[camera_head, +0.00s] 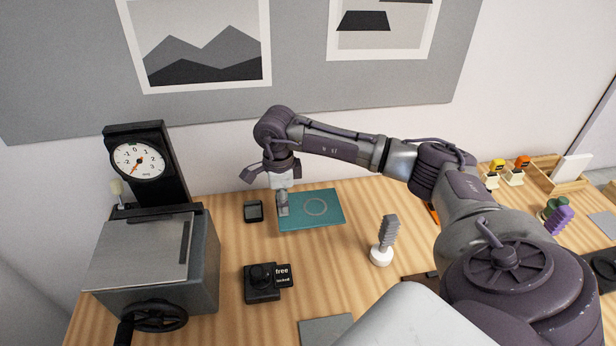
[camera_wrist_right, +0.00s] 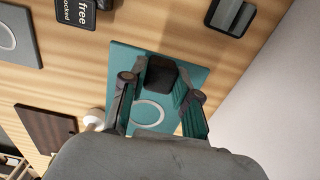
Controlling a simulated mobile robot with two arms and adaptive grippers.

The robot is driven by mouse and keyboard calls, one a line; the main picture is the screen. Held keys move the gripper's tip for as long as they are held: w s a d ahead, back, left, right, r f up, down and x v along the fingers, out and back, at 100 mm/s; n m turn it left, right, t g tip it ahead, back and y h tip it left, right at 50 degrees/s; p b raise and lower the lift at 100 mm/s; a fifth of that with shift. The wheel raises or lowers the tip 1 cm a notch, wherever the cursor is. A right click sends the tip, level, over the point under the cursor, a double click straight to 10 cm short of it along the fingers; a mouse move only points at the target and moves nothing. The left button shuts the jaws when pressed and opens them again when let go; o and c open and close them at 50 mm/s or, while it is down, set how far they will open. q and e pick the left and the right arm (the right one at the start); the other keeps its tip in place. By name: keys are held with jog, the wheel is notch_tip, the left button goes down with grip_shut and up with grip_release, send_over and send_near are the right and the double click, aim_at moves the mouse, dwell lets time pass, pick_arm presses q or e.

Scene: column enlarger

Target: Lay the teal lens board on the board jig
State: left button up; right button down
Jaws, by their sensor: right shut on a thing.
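The teal lens board (camera_head: 330,205) is a flat rectangle with a pale ring, at the middle of the wooden table in the head view. It also shows in the right wrist view (camera_wrist_right: 190,70). In the wrist view, a dark block stands at the gripper's fingers (camera_wrist_right: 160,80) and hides part of the board. I cannot tell whether the board touches the table. I cannot clearly identify the board jig. My left gripper is not in view.
A small black tray (camera_head: 254,212) lies just left of the board. A grey machine with a dial (camera_head: 140,162) fills the left.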

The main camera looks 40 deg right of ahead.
jog(key=shift+r+p, duration=0.3)
jog(key=shift+r, duration=0.35)
